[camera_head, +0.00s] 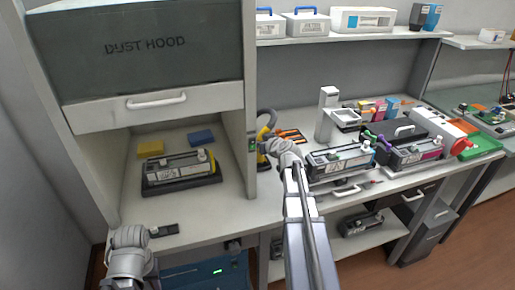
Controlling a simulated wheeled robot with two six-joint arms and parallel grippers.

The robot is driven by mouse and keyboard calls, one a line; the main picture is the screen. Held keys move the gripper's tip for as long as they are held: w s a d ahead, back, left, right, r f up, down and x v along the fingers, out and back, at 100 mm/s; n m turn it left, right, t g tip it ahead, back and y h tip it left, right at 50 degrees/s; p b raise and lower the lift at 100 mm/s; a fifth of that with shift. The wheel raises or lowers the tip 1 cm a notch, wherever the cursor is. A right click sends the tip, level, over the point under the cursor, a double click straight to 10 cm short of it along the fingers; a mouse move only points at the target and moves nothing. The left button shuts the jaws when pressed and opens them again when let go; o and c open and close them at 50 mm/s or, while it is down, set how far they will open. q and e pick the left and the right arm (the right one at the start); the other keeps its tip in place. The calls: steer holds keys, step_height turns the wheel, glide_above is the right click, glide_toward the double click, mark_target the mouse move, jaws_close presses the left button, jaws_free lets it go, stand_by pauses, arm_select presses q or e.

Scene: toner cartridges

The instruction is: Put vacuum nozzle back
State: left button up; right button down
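The vacuum nozzle, with a yellow body (262,134) and a dark curved hose, is at the right post of the dust hood, beside a small panel with a green light. My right arm reaches up from the bottom middle, and its wrist end (279,146) is right beside the nozzle. It hides part of the nozzle, and its fingers cannot be made out, so I cannot tell whether they touch it. My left arm's wrist end (128,238) is low at the front left, by the bench edge.
A toner cartridge (180,167) sits on a dark stand inside the dust hood (150,50), with yellow (150,147) and blue (201,137) blocks behind. More cartridges (340,158) crowd the right bench.

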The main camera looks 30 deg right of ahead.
arm_select(q)
steer(key=shift+f, duration=0.15)
arm_select(e)
steer(key=shift+f, duration=0.15)
arm_select(q)
steer(key=shift+f, duration=0.1)
arm_select(e)
steer(key=shift+f, duration=0.1)
steer(key=shift+f, duration=0.15)
steer(key=c, duration=0.5)
jaws_free()
steer(key=shift+r, duration=0.3)
arm_select(q)
steer(key=shift+r+p, duration=2.4)
steer(key=shift+p, duration=0.05)
arm_select(e)
steer(key=shift+v, duration=6)
